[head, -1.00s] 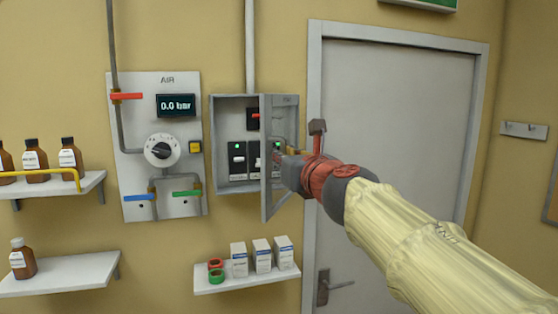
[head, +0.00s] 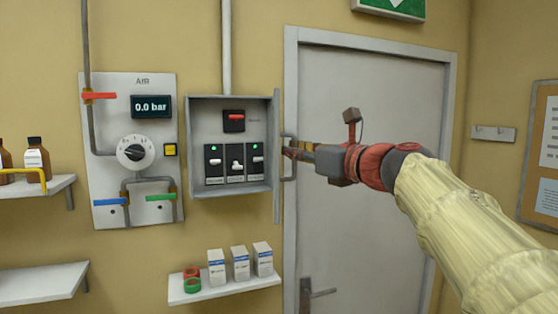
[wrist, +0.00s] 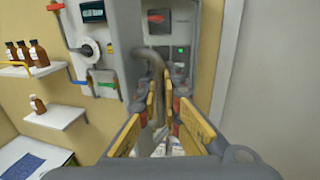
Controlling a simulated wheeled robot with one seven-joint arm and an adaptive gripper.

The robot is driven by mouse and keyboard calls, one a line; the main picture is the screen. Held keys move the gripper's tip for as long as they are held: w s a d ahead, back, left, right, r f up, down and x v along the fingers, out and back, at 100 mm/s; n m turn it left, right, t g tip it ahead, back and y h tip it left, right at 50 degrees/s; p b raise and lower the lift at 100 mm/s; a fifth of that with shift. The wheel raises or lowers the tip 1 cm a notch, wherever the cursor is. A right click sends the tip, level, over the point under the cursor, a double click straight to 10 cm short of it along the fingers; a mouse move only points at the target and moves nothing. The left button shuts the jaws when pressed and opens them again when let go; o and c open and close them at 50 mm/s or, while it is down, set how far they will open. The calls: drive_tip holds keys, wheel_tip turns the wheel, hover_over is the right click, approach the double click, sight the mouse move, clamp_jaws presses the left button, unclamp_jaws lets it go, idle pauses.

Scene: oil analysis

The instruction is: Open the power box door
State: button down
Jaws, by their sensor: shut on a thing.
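The power box (head: 203,107) hangs on the wall with its inside exposed, showing a red switch at the top and a row of black switches with green lights. Its door (head: 277,158) is swung out to the right and is seen nearly edge-on. The door's handle (head: 291,160) is on the door's right face. My gripper (head: 290,153) is at the handle, right of the box, shut on it. In the wrist view the grey handle (wrist: 156,92) runs between the yellow-padded fingers (wrist: 160,105), and the box interior (wrist: 175,32) shows beyond.
The air panel (head: 103,195) with dial and coloured valves is left of the box. A shelf (head: 228,287) with cartons and tape rolls is below. A grey room door (head: 370,90) stands behind my arm at the right.

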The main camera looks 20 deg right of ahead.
drive_tip(key=d+n+g+y+p, duration=0.2)
drive_tip(key=d+n+y, duration=0.3)
drive_tip(key=d, duration=0.6)
drive_tip(key=shift+d+g+y, duration=0.2)
drive_tip(key=shift+g+y, duration=0.5)
drive_tip(key=shift+y, duration=0.6)
drive_tip(key=c, duration=2.3)
unclamp_jaws()
drive_tip(key=v, duration=1.2)
drive_tip(key=shift+d, duration=0.1)
